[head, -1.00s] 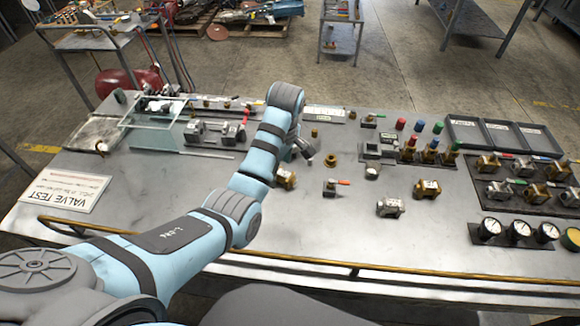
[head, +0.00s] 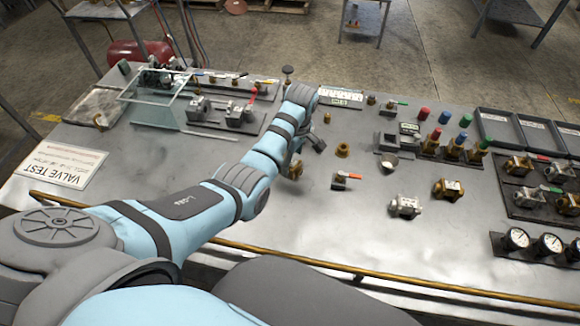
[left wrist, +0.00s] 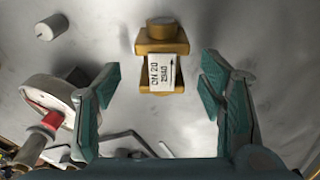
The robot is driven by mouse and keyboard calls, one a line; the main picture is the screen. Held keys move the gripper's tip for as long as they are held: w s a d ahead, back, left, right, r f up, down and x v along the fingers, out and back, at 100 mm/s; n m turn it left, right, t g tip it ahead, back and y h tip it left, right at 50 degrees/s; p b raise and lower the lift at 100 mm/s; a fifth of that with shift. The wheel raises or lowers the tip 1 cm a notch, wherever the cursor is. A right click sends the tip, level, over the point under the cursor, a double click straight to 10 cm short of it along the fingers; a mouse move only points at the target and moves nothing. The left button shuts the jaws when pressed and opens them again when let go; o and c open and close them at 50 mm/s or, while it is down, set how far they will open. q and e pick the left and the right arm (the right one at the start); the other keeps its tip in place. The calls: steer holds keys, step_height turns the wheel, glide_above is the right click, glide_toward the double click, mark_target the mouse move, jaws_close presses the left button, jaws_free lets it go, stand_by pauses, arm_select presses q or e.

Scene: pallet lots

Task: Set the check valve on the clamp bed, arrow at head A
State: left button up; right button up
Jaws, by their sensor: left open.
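A brass valve (left wrist: 162,48) with a white label reading "DN 20 2940" and an arrow lies on the bench between my left fingertips in the left wrist view. The arrow points toward the top of that picture. My left gripper (left wrist: 160,84) is open, with a finger apart on each side of the valve. In the head view the valve (head: 295,170) is mostly hidden by my left arm. What looks like the clamp bed (head: 216,132), with two grey metal heads, stands left of my arm; I cannot read a head letter. My right gripper is out of view.
A glass shield (head: 152,110) stands at the left. The front middle of the bench is clear.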

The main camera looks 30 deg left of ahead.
arm_select(q)
step_height(320, 180, down, 2)
steer(key=shift+a+f, duration=0.1)
steer(key=shift+s+r, duration=0.1)
steer(key=shift+r, duration=0.1)
steer(key=shift+c, duration=0.4)
jaws_close()
steer(key=shift+r, duration=0.1)
